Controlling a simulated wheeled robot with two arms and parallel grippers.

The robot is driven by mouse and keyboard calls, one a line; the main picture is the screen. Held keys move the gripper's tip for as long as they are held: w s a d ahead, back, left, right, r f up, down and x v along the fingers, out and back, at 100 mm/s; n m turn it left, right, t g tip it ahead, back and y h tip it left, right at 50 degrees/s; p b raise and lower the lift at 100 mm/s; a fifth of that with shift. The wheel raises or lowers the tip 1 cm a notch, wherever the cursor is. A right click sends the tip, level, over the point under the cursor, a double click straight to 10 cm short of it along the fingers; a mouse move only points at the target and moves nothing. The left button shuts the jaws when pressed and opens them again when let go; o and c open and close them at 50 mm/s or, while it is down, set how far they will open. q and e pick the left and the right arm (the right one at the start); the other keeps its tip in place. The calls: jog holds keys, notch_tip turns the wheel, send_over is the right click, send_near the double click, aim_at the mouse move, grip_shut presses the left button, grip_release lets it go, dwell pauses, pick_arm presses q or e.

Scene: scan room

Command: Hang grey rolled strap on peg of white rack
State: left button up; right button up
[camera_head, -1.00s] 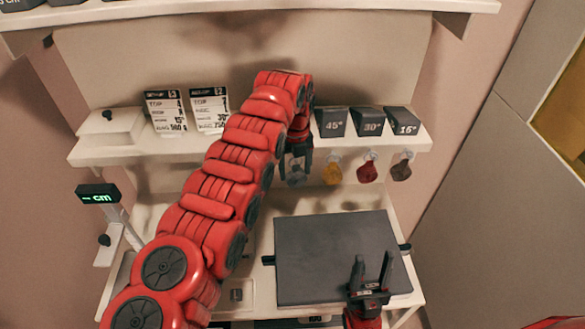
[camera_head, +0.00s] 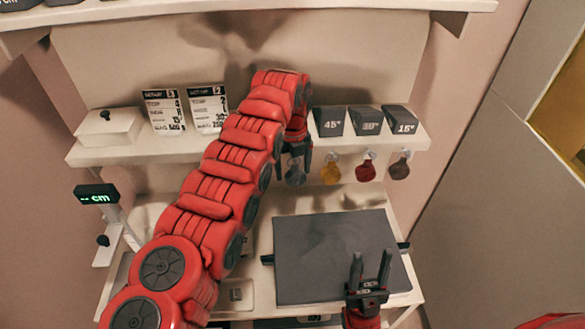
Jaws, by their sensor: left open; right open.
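A grey rolled strap (camera_head: 295,174) hangs at the front edge of the white rack (camera_head: 424,137), left of a yellow, a red and a dark brown strap. My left gripper (camera_head: 286,170) points down just beside the grey strap and is open. It partly overlaps the strap's left side, and I cannot tell whether they touch. The peg behind the grey strap is hidden by my gripper. My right gripper (camera_head: 371,270) is open and empty, pointing up in front of the grey board.
Yellow (camera_head: 330,173), red (camera_head: 366,171) and brown (camera_head: 399,168) straps hang along the rack. Dark wedges (camera_head: 364,121) and two cards (camera_head: 208,108) stand on it. A grey board (camera_head: 335,255) lies on the table below. A display (camera_head: 97,194) stands at the left.

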pick_arm(q)
jog(key=shift+w+d+r, duration=0.1)
jog(key=shift+r+b, duration=0.35)
jog(key=shift+b, duration=0.1)
jog(key=shift+r+b, duration=0.4)
jog(key=shift+r, duration=0.1)
notch_tip(320, 180, up, 5)
jog(key=shift+r+p, duration=0.1)
jog(key=shift+p, duration=0.85)
jog(key=shift+r, duration=0.3)
